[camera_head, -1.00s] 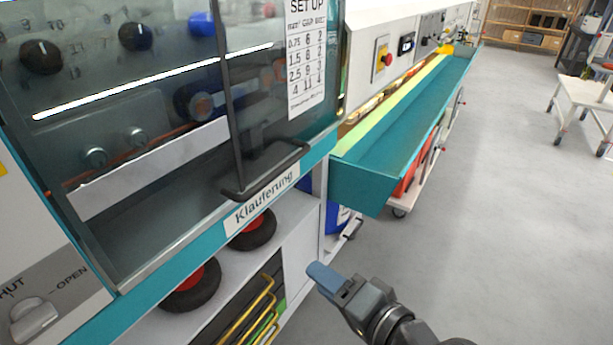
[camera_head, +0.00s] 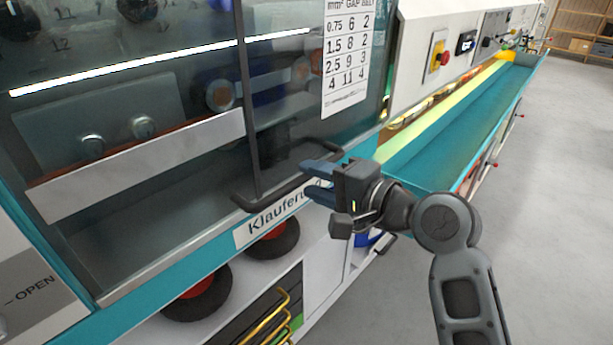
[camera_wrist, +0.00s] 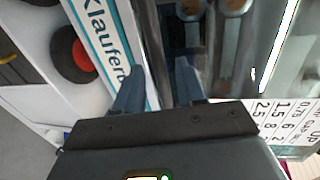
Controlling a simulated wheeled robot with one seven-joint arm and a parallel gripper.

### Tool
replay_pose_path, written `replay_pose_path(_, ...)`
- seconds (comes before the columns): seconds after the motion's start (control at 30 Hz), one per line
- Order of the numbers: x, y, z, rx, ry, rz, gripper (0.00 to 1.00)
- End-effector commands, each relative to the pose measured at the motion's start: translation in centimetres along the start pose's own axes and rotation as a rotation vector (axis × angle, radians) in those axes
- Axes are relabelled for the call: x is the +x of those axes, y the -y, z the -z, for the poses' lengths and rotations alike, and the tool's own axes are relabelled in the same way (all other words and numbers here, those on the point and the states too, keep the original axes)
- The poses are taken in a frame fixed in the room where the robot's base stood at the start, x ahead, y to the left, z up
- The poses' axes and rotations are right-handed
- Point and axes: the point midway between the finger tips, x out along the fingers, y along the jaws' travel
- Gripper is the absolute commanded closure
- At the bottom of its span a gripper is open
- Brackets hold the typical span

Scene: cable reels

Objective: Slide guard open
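The guard (camera_head: 190,115) is a see-through sliding panel across the front of the machine. A dark frame bar runs down it to a dark bar handle (camera_head: 262,197) at its lower edge. My gripper (camera_head: 308,180) is at the right end of this handle, above the "Klauferung" label, with its blue-grey fingers apart. In the wrist view my gripper (camera_wrist: 158,85) is open, and a dark bar (camera_wrist: 150,45) that looks like the handle runs between the fingers. I cannot tell whether either finger touches it.
A teal trough (camera_head: 450,135) stretches away to the right, close behind my gripper. A red stop button (camera_head: 444,58) sits on the panel above it. Black wheels with red hubs (camera_head: 275,240) stand on the shelf below. Open grey floor lies to the right.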

Motion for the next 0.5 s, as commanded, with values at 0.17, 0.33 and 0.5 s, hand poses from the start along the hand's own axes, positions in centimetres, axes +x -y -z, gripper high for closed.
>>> replay_pose_path(0.17,2.1,0.0,0.0,0.000,0.001,0.000,0.61)
replay_pose_path(0.33,2.8,0.0,0.0,0.000,0.000,0.000,0.61)
replay_pose_path(0.5,2.8,0.0,0.0,0.000,-0.001,0.000,0.61)
